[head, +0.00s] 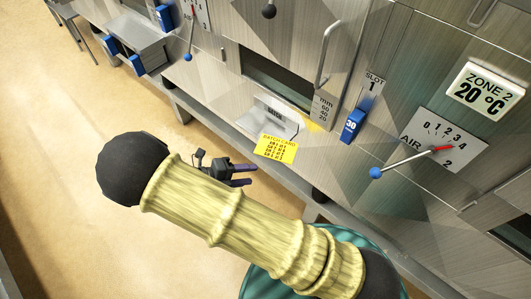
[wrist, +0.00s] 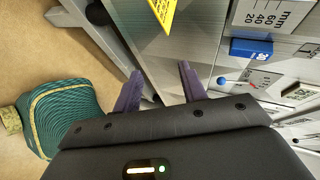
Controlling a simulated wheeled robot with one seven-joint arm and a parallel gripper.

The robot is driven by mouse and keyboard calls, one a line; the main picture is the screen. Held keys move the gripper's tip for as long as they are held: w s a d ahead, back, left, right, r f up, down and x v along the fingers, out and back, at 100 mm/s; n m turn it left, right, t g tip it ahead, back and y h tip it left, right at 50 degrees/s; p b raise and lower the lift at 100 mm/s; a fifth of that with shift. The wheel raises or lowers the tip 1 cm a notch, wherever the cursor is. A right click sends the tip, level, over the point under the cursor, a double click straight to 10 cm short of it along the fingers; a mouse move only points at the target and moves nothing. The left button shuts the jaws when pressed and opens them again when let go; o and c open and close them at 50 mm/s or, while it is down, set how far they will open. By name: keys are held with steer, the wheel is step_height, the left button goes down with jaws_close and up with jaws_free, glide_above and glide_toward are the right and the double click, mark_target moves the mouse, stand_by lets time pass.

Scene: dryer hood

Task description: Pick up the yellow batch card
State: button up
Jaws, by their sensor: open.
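The yellow batch card (head: 276,148) has black printed lines and sits at the front edge of a small metal holder (head: 270,117) on the dryer front. In the wrist view part of the card (wrist: 165,10) shows at the top edge, cut off by the frame. My gripper (head: 249,175) is open and empty, with two dark purple fingers. It is below and slightly left of the card in the head view, apart from it. In the wrist view the card lies beyond the open fingertips (wrist: 160,71).
A blue tag marked 30 (head: 352,125) hangs right of the holder, below a slot 1 label. A door handle (head: 326,52) and an air lever (head: 410,162) stick out from the panel. A metal ledge runs beneath. The tan floor (head: 60,130) at left is open.

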steer(key=d+r+n+g+y, duration=0.1)
steer(key=d+r+n+y, duration=0.5)
steer(key=d+n, duration=0.5)
steer(key=s+d+r+n+g+y, duration=0.1)
steer(key=d+r+n+y, duration=0.5)
steer(key=n, duration=1.2)
steer(key=d+r, duration=0.3)
steer(key=d, duration=0.3)
steer(key=shift+s+r+g, duration=0.3)
steer(key=shift+r+g, duration=0.05)
steer(key=shift+g, duration=0.05)
steer(key=shift+d, duration=0.1)
steer(key=shift+c, duration=0.6)
steer(key=shift+a, duration=0.2)
